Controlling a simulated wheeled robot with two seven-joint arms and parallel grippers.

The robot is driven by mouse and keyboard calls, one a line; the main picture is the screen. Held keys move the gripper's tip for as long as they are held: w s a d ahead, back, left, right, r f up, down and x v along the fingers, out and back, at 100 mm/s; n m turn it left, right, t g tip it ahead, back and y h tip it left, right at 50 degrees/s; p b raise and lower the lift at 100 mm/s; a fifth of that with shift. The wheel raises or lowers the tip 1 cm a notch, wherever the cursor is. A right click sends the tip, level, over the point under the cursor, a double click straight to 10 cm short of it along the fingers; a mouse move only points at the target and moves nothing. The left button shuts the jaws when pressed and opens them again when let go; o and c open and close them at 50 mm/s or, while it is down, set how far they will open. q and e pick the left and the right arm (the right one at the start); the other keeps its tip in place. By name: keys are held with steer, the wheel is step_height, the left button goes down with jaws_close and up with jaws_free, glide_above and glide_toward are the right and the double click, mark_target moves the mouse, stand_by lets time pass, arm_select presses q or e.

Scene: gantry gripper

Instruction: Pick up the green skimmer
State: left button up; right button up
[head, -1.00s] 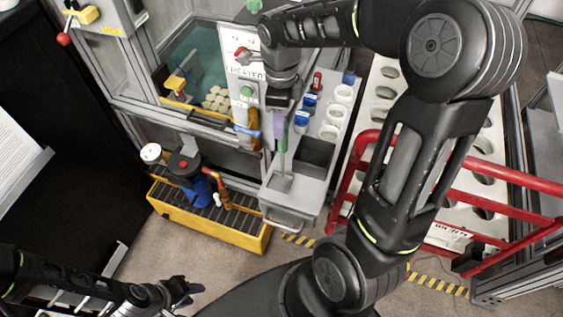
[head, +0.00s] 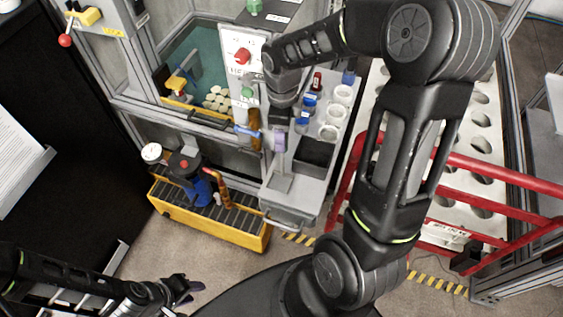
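The skimmer stands upright in the grey tray unit at the centre of the head view. Its flat grey lower end (head: 280,183) and thin shaft show; its green handle is hidden behind my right gripper. My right gripper (head: 279,141) points down over the skimmer's upper part, a lilac finger pad facing the camera. Whether its fingers are closed on the handle does not show. My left gripper (head: 182,289) is at the bottom left, open and empty, well away from the skimmer.
White cups (head: 338,112) and blue-capped containers stand in the unit right of the gripper, with a dark bin (head: 314,153) below. A yellow crate (head: 238,235) stands lower left, and red rails (head: 480,203) lie right.

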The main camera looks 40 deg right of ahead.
steer(key=shift+c, duration=0.4)
jaws_close()
